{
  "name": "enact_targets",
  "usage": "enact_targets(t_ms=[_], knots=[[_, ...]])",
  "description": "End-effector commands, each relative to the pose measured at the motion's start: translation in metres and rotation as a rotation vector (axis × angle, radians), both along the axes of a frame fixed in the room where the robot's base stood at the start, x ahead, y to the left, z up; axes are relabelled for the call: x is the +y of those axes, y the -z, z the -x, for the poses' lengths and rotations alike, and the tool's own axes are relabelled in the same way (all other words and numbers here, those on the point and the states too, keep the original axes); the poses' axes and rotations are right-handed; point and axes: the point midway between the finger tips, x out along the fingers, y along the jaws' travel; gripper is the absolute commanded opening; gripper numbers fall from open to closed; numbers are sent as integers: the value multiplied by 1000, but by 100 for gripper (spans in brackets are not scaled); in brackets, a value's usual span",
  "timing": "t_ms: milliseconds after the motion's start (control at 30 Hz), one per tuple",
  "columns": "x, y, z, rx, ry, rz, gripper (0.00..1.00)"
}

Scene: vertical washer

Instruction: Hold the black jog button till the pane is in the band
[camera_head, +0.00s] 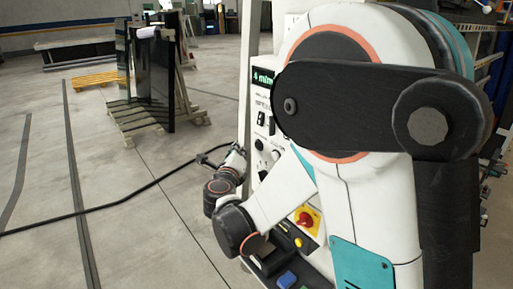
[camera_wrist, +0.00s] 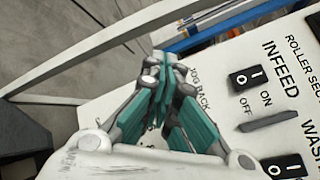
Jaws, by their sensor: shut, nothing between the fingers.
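My gripper (camera_wrist: 160,68) is shut and empty, its teal fingers together over the white control panel (camera_wrist: 225,145). In the wrist view the fingertips cover the area beside the "JOG BACK" label (camera_wrist: 199,88). No black jog button can be made out there; the fingers may hide it, and I cannot tell whether they touch the panel. In the head view my gripper (camera_head: 237,157) is at the left edge of the panel, partly hidden by my arm. Neither the pane in the washer nor the band can be made out.
The wrist view shows black rocker switches (camera_wrist: 246,77) and the "INFEED" label right of my gripper. In the head view a red emergency button on yellow (camera_head: 305,219) and a blue button (camera_head: 287,279) sit low. Dark glass sheets (camera_head: 152,70) stand on a pallet at back left.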

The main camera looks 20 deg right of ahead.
Motion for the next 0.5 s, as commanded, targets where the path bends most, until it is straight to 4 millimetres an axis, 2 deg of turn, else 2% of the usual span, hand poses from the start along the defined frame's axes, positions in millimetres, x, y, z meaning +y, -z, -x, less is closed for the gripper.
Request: enact_targets(t_ms=[200, 500], knots=[[17, 0, 5, 0, -1, 1, 0], [20, 0, 7, 0, 0, 1, 0]])
